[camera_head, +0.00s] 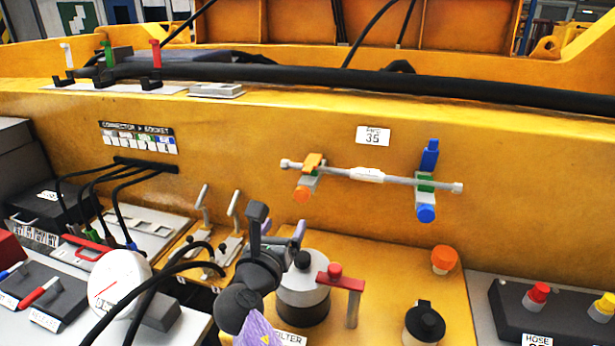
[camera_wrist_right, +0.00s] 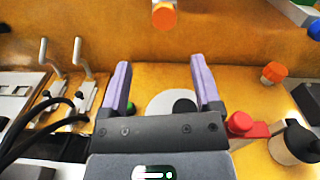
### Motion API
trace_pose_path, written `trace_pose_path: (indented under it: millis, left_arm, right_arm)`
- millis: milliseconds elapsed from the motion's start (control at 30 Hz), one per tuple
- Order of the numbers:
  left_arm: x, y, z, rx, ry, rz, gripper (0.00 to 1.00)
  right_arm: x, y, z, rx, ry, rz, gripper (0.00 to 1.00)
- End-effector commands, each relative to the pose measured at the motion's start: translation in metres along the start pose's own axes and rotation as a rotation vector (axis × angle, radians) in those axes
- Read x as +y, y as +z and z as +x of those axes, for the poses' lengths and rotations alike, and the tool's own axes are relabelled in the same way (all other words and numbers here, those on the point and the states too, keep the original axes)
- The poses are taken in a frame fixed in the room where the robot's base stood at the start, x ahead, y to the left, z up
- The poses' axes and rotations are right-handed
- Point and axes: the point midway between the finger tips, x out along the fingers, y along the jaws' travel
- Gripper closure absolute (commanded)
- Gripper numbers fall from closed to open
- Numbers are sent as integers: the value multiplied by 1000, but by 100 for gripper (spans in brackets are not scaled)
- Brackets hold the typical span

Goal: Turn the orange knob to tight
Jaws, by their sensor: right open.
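An orange knob (camera_head: 302,195) sits under the left clamp of a grey bar (camera_head: 367,175) on the yellow wall; an orange block is at the clamp's top. The knob shows at the top of the right wrist view (camera_wrist_right: 164,16). A second orange knob-like cap (camera_head: 444,259) stands on the yellow deck at right, also seen in the right wrist view (camera_wrist_right: 272,73). My right gripper (camera_head: 282,232) is open and empty, below and left of the clamp knob and apart from it. Its two purple fingers (camera_wrist_right: 161,80) point toward the wall. My left gripper is not in view.
A black-and-white filter canister (camera_head: 303,290) with a red-topped bracket (camera_head: 342,280) stands beside my right gripper. Metal levers (camera_head: 235,212) and black cables are at left. A blue knob (camera_head: 426,214) hangs under the right clamp. The wall below the bar is clear.

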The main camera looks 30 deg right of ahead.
Motion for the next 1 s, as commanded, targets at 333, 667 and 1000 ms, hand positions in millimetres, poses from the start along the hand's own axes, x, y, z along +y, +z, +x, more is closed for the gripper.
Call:
trace_pose_path:
  millis: [333, 667, 1000]
  left_arm:
    - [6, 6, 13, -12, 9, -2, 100]
    - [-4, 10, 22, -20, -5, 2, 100]
    - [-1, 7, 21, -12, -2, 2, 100]
  right_arm:
    - [-6, 4, 60, -12, -29, -54, 19]
    - [-6, 6, 98, -9, -26, -50, 19]
    - [-6, 6, 98, -9, -25, -50, 44]
